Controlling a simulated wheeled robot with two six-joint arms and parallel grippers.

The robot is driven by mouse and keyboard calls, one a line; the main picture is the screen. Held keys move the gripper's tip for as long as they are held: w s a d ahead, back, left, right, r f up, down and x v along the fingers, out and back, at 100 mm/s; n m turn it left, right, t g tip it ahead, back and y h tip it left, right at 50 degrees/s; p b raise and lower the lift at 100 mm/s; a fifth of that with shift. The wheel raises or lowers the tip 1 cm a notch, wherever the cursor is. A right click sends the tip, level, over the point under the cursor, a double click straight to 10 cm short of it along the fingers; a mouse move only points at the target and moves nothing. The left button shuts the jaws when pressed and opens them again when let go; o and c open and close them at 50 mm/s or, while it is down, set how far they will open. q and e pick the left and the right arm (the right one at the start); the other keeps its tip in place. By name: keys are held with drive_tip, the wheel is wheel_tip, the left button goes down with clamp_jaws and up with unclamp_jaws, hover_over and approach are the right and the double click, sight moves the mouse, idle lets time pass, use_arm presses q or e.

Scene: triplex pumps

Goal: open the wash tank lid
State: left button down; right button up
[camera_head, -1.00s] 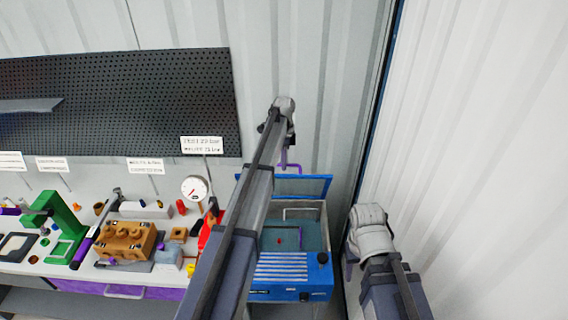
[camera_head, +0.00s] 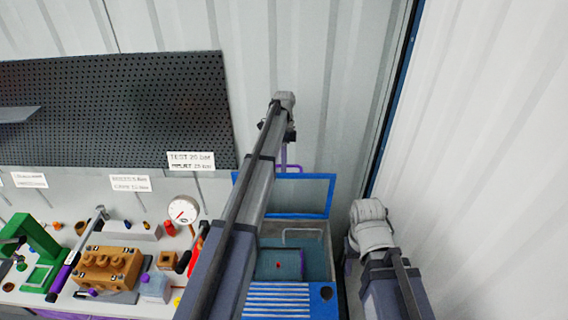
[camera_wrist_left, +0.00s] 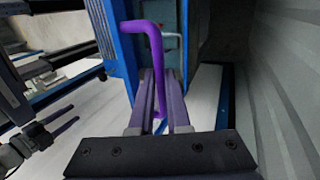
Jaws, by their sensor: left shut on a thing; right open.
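The wash tank (camera_head: 328,262) is a blue and grey box at the right end of the bench. Its blue-framed lid (camera_head: 308,198) stands raised along the tank's back edge, and the inside shows from above. A purple bar handle (camera_head: 285,160) sticks up past the lid's top edge. My left gripper (camera_head: 289,138) is above the lid at this handle. In the left wrist view the purple handle (camera_wrist_left: 157,70) runs between the fingers, which are shut on it. My right gripper (camera_head: 352,262) is open beside the tank's right side, partly hidden by its wrist.
Inside the tank lies a grey-green part with a red dot (camera_head: 278,265). Left of it on the bench are a gauge (camera_head: 183,211), an orange-brown pump block (camera_head: 108,268) and a green press (camera_head: 38,245). Corrugated walls close off the back and right.

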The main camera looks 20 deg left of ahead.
use_arm(q)
drive_tip(key=c, duration=0.9)
unclamp_jaws()
drive_tip(key=shift+s+r, duration=0.1)
drive_tip(key=p+v, duration=0.7)
drive_tip(key=shift+w+r, duration=0.25)
drive_tip(key=shift+r, duration=0.1)
